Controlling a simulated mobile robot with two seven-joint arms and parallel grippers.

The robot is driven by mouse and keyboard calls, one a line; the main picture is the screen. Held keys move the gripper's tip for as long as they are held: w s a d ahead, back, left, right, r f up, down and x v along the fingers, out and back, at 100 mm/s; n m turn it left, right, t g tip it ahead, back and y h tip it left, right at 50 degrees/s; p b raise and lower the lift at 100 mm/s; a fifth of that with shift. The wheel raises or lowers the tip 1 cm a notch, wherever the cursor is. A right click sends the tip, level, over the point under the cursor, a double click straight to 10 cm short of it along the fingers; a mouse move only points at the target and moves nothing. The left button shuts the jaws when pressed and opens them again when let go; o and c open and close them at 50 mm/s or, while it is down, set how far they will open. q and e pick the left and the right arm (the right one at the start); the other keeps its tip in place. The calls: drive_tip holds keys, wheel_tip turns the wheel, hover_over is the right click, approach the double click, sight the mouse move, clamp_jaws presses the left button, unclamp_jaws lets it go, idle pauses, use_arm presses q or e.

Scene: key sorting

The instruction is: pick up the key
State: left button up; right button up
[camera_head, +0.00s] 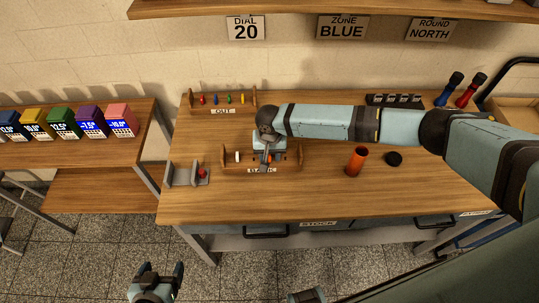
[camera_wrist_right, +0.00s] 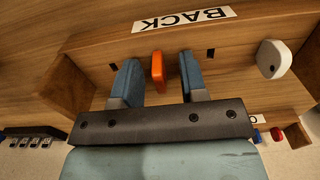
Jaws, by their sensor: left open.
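An orange key (camera_wrist_right: 157,68) stands in the wooden rack labelled BACK, seen close up in the right wrist view. My right gripper (camera_wrist_right: 160,60) is open, with one blue finger on each side of the orange key and a gap showing on both sides. In the head view my right gripper (camera_head: 266,162) is over the middle of the BACK rack (camera_head: 223,156) and hides part of it. A white key (camera_wrist_right: 272,58) stands in the same rack; it also shows in the head view (camera_head: 238,157). My left gripper (camera_head: 157,272) is open and empty, below the table's front edge.
A rack labelled OUT (camera_head: 222,111) holds several small coloured keys at the back. The table's front strip is clear.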

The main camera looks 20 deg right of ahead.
clamp_jaws()
idle(0.3)
use_arm(q)
drive_tip(key=shift+f+b, duration=0.35)
drive_tip(key=shift+b, duration=0.05)
use_arm(e)
wheel_tip(320, 180, up, 20)
idle(0.4)
use_arm(q)
wheel_tip(320, 180, up, 8)
drive_tip(key=a+p, duration=0.1)
drive_tip(key=p, duration=0.8)
drive_tip(key=shift+s+f+n+y, duration=0.15)
drive_tip(key=shift+f+n+y, duration=0.05)
drive_tip(key=shift+n+y, duration=0.1)
use_arm(e)
wheel_tip(320, 180, up, 7)
